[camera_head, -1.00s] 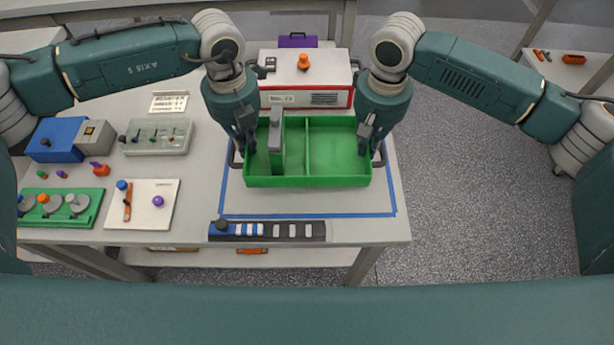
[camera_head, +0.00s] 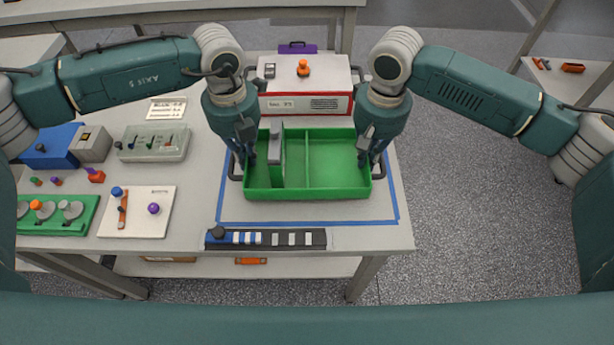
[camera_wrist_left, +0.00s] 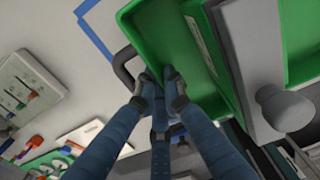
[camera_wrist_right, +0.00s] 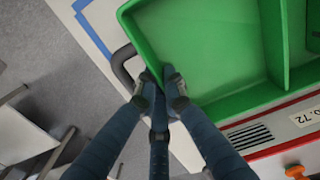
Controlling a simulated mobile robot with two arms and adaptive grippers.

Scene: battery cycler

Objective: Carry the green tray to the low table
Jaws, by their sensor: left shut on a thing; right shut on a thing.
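The green tray (camera_head: 335,193) is over the right part of the workbench, inside the blue tape outline as seen in the head view. A divider splits it, and a tall grey block (camera_head: 275,150) stands in its left part. My left gripper (camera_head: 245,158) is shut on the tray's dark left handle, seen in the left wrist view (camera_wrist_left: 124,66). My right gripper (camera_head: 370,158) is shut on the right handle, seen in the right wrist view (camera_wrist_right: 122,66). The tray looks level. I cannot tell whether its underside touches the bench.
A red-rimmed white device (camera_head: 330,80) stands behind the tray. A black strip with switches (camera_head: 265,238) lies along the bench's front edge. A blue box (camera_head: 52,146), a clear-lidded case (camera_head: 153,143) and a white board (camera_head: 136,212) are left. Open floor (camera_head: 460,220) lies right.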

